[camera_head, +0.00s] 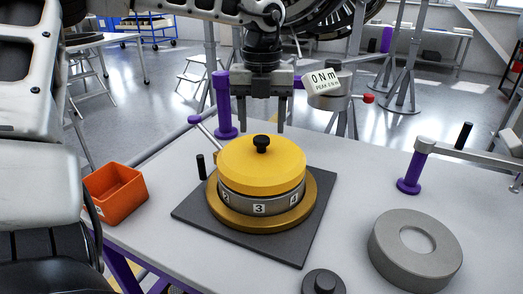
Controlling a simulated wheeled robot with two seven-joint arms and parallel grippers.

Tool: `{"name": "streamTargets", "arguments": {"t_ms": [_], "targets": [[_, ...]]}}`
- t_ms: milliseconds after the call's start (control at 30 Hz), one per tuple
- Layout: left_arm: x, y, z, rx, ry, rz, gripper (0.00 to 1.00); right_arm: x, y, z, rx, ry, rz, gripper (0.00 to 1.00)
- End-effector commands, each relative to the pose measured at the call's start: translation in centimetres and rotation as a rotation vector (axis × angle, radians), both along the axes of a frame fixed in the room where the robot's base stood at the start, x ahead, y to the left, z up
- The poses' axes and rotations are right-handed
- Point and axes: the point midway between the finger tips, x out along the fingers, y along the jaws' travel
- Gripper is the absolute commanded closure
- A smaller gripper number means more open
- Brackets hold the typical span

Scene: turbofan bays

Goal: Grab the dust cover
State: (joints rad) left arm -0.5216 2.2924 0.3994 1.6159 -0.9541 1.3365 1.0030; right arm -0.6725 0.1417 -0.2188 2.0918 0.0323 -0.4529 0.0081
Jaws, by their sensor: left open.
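The dust cover (240,167) is a yellow round lid with a black knob (261,144) on top. It sits on a numbered metal ring (274,207) with a gold flange, on a dark square mat. My left gripper (261,129) points down above and slightly behind the knob in the picture. Its two fingers are apart with nothing between them. The fingertips look a little above the cover, apart from it. My right gripper does not show.
An orange bin (116,192) stands at the left table edge. A grey ring (413,252) and a black knobbed piece (323,283) lie at the right front. A torque readout (324,83) and purple-based stands (409,186) rise around the mat. The table right of the mat is partly clear.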

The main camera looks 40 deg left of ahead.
Motion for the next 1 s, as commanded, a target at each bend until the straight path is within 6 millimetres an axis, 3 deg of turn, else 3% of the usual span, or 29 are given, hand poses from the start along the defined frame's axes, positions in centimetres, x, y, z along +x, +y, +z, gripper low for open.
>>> {"name": "streamTargets", "arguments": {"t_ms": [200, 467, 500, 667, 1000], "targets": [[0.0, 0.2, -2.9, -0.001, 0.003, 0.0, 0.43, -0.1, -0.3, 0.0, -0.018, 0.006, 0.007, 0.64], [0.0, 0.2, -3.3, 0.0, 0.0, 0.0, 0.43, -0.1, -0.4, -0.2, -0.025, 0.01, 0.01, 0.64], [0.0, 0.2, -3.3, 0.0, 0.0, 0.0, 0.46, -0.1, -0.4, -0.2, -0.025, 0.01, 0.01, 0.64], [0.0, 0.2, -3.3, 0.0, 0.0, 0.0, 0.91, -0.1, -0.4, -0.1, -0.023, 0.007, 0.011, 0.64], [0.1, 0.2, -3.1, 0.001, -0.001, 0.0, 0.94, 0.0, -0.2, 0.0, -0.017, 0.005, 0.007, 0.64]]}}
